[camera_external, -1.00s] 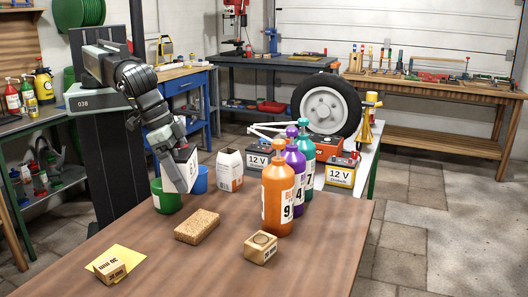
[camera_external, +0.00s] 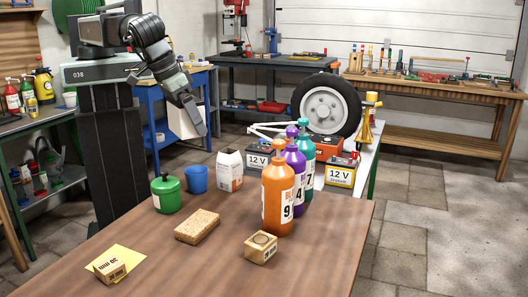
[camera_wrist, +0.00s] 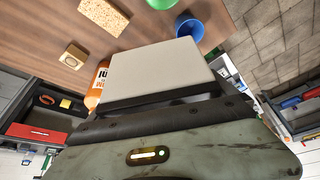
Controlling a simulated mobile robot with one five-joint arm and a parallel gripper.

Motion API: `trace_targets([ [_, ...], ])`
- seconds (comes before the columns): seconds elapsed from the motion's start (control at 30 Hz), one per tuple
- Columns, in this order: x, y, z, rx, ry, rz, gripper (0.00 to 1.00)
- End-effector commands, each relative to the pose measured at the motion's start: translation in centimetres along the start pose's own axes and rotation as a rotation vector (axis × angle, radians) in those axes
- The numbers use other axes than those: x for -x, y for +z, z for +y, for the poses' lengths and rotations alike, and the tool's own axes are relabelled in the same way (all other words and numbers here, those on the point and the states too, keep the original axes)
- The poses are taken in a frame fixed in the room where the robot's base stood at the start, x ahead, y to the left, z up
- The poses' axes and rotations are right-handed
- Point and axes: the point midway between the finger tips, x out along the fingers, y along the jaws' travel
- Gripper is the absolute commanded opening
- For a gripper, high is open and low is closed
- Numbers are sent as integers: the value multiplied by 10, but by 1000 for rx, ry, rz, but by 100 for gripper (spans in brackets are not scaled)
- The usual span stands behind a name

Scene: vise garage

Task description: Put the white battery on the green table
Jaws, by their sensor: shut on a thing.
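My gripper (camera_external: 192,112) is shut on a white block, which I take for the white battery (camera_external: 179,122), and holds it in the air beyond the far left edge of the brown table. In the wrist view the white battery (camera_wrist: 158,72) shows a plain pale face above a dark edge, just in front of my gripper (camera_wrist: 150,112). Two tables show green frames: a grey-topped one (camera_external: 60,116) at the left, and a pale-topped one (camera_external: 369,158) behind the bottles, with a green leg. I cannot tell which is meant.
The brown table (camera_external: 130,220) holds a green canister (camera_external: 167,196), a blue cup (camera_external: 197,179), a white carton (camera_external: 230,168), a sponge (camera_external: 197,226), a wooden block (camera_external: 260,248) and several bottles (camera_external: 278,200). A tyre (camera_external: 325,106) and 12 V batteries (camera_external: 341,173) crowd the pale-topped table.

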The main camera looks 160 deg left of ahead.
Motion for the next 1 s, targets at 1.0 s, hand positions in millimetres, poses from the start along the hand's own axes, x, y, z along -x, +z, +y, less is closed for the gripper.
trace_targets([
  [1.0, -158, -358, -164, 1193, -483, -5, 23],
])
